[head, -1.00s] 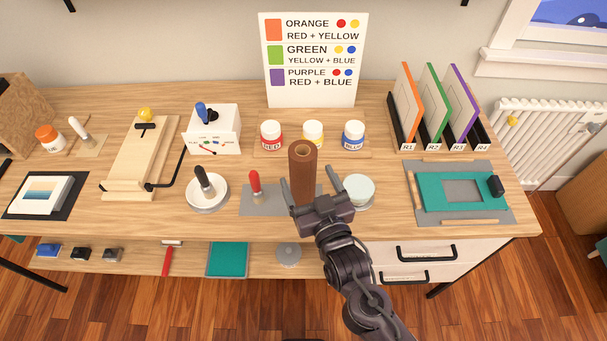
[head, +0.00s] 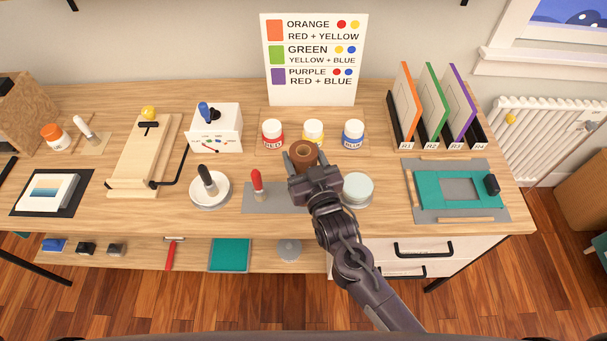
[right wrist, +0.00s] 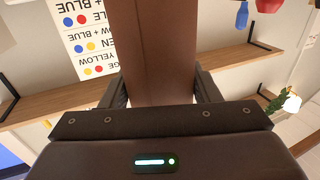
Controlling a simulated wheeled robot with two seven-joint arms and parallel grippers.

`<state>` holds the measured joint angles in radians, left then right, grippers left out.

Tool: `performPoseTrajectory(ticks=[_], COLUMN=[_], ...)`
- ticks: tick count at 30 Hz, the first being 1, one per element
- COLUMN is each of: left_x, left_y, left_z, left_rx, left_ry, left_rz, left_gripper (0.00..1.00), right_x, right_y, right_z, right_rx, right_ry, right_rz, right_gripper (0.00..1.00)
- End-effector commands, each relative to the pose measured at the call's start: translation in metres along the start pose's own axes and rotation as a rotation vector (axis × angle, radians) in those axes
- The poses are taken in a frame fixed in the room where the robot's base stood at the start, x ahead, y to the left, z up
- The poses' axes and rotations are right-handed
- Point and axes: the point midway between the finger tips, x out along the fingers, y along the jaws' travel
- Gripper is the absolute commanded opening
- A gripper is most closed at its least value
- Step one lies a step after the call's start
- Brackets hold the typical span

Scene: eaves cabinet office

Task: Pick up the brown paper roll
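The brown paper roll (head: 303,153) stands upright on the table behind the grey mat, with its round top and hollow core showing in the head view. My right gripper (head: 306,160) is at its upper part, with one finger on each side. In the right wrist view the roll (right wrist: 158,55) rises between the two fingers (right wrist: 160,90), which look spread around it rather than clamped. The gripper hides the roll's lower part in the head view. My left gripper is not in view.
Red (head: 272,134), yellow (head: 313,132) and blue (head: 353,134) paint jars stand behind the roll. A pale round container (head: 357,188) stands close at the right, and a red-handled tool (head: 257,184) at the left. The colour chart (head: 313,60) stands at the back.

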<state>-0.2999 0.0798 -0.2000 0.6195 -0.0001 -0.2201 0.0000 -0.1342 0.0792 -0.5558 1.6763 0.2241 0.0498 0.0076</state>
Motion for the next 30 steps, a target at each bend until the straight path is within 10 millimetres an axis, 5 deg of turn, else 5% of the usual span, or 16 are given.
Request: performPoseTrajectory(ticks=[9, 21, 26, 30], left_x=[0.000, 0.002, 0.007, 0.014], left_y=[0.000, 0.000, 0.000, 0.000], left_z=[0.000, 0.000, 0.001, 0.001], left_rx=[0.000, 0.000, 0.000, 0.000], left_ry=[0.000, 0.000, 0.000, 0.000], left_rz=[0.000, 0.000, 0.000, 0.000], left_gripper=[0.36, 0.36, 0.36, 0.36], right_x=[0.000, 0.000, 0.000, 0.000], right_y=[0.000, 0.000, 0.000, 0.000], right_z=[-0.001, -0.013, -0.042, -0.085], right_rx=[0.000, 0.000, 0.001, 0.002], right_ry=[0.001, 0.003, 0.007, 0.010], right_rz=[0.000, 0.000, 0.000, 0.001], right_gripper=[0.12, 0.11, 0.11, 0.11])
